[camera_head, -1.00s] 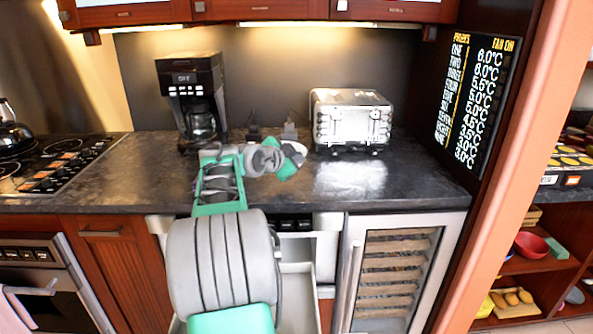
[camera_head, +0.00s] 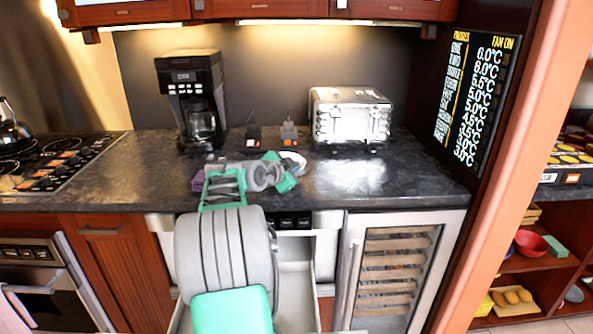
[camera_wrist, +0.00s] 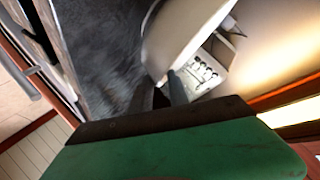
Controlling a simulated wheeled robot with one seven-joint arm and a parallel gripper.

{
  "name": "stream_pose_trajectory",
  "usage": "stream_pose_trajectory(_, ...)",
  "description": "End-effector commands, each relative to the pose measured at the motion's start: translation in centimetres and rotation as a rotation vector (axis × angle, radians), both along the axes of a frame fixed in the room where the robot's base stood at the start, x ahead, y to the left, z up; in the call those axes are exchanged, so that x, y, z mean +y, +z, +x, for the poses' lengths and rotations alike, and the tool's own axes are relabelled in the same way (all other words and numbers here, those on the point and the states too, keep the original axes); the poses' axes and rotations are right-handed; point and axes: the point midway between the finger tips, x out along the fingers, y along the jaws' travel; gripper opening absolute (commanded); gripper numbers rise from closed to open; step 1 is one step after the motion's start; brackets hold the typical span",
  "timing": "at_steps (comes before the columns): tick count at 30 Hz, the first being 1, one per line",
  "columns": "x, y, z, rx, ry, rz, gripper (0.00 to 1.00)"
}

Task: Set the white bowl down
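The white bowl (camera_wrist: 185,35) shows in the wrist view as a large, tilted, pale curved shape, cut off by the top edge. My gripper (camera_wrist: 158,92) has its two dark fingers at the near rim of the bowl and appears shut on it. The dark countertop (camera_wrist: 100,50) shows beside the bowl; whether the bowl touches it I cannot tell.
A silver toaster (camera_head: 350,118) stands right of my arm and a black coffee maker (camera_head: 190,90) stands behind it. A small purple thing (camera_head: 197,184) is beside my arm. The open drawer (camera_head: 297,275) juts out below. The counter's right part is clear.

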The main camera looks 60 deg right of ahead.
Motion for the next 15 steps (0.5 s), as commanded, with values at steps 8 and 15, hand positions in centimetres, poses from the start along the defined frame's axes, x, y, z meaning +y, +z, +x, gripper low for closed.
stream_pose_trajectory(8,0.0,0.0,0.0,0.0,0.0,0.0,0.28)
stream_pose_trajectory(15,2.4,1.2,0.4,-0.002,0.004,-0.001,0.28)
